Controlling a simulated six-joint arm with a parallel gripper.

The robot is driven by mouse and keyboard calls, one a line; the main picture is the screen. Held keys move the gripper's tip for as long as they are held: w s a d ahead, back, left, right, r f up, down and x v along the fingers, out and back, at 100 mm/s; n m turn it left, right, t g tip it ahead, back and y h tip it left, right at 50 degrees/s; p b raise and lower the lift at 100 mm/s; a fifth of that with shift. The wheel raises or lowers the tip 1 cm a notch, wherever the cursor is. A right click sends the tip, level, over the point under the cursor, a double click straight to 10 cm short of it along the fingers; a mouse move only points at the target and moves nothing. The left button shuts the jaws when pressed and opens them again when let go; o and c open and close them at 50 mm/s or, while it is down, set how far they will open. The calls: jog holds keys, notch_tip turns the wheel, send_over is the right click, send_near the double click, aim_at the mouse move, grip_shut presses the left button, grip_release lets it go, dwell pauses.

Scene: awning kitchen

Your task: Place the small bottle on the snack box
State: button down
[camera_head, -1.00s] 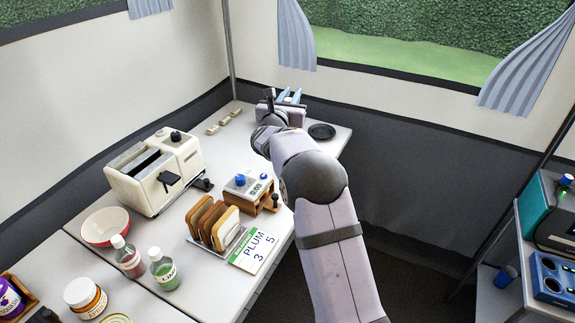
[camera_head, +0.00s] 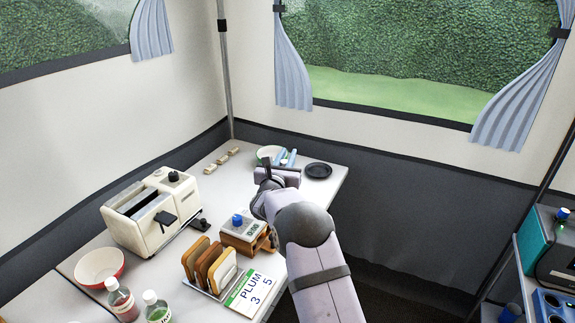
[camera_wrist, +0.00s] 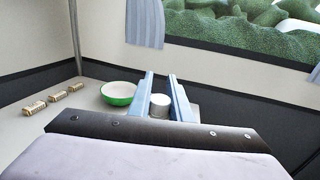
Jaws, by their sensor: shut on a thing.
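My gripper (camera_head: 285,158) is over the far end of the white counter. In the wrist view its two blue fingers (camera_wrist: 160,80) are closed around a small pale grey-white cylinder (camera_wrist: 160,105), which appears to be the small bottle. Only its rounded upper part shows; the rest is hidden behind the gripper body. It is too small and blocked in the head view to make out. I cannot pick out a snack box in either view.
A green-rimmed bowl (camera_wrist: 118,93) stands just left of the fingers. A black round plate (camera_head: 318,170) lies right of the gripper. Several small beige blocks (camera_head: 222,160) lie at left. A toaster (camera_head: 155,212), timer (camera_head: 245,228) and toast rack (camera_head: 210,268) stand nearer.

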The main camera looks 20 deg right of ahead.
jog(key=shift+f, duration=1.7)
jog(key=c, duration=1.6)
grip_release()
jog(key=shift+c, duration=0.2)
jog(key=shift+r, duration=0.25)
jog(key=b+v, duration=0.1)
jog(key=v, duration=1.1)
jog(key=shift+b, duration=0.35)
jog(key=shift+s+d+f, duration=0.1)
jog(key=shift+s+d, duration=0.05)
